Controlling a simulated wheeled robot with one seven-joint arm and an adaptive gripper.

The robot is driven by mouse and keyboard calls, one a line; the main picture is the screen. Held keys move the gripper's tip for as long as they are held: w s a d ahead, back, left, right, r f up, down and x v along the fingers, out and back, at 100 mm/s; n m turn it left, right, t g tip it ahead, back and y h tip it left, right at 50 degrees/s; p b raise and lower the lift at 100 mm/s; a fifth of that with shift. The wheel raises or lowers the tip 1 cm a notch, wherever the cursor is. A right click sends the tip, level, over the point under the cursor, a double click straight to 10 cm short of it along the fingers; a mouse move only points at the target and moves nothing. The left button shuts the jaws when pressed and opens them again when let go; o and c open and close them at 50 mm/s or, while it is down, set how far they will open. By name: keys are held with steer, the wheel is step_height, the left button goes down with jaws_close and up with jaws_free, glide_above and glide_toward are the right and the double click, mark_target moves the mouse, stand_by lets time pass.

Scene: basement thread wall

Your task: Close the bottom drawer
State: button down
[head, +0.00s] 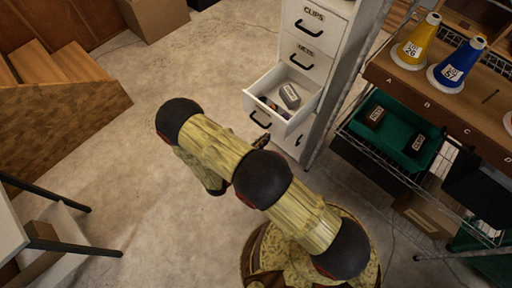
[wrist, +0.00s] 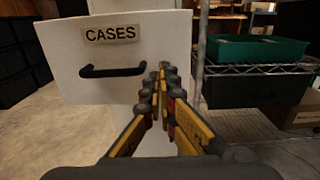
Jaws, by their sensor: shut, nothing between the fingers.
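A white drawer cabinet (head: 318,22) stands at the upper middle of the head view. One low drawer (head: 250,103) is pulled out, with a grey box and small items inside. In the wrist view a white drawer front (wrist: 70,62) labelled CASES, with a black handle (wrist: 112,71), faces me. My gripper (wrist: 162,68) is shut and empty, its fingertips before the right part of that front, right of the handle. I cannot tell whether they touch it. In the head view my gripper (head: 262,141) is mostly hidden by my arm, just below the open drawer.
A wire shelf (wrist: 262,69) with a green bin (head: 400,138) stands right of the cabinet. Yellow (head: 416,42) and blue (head: 459,65) cones stand on the board above. Wooden steps (head: 62,90) are at left. The concrete floor (head: 130,190) left of my arm is clear.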

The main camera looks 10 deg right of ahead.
mark_target(276, 128)
steer(key=shift+b+x, duration=0.45)
steer(key=shift+x, duration=1.55)
steer(key=shift+d, duration=0.1)
steer(key=x, duration=2.3)
steer(key=shift+d+f+b, duration=0.1)
steer(key=shift+b, duration=0.25)
steer(key=shift+w+d, duration=0.5)
steer(key=shift+d, duration=0.05)
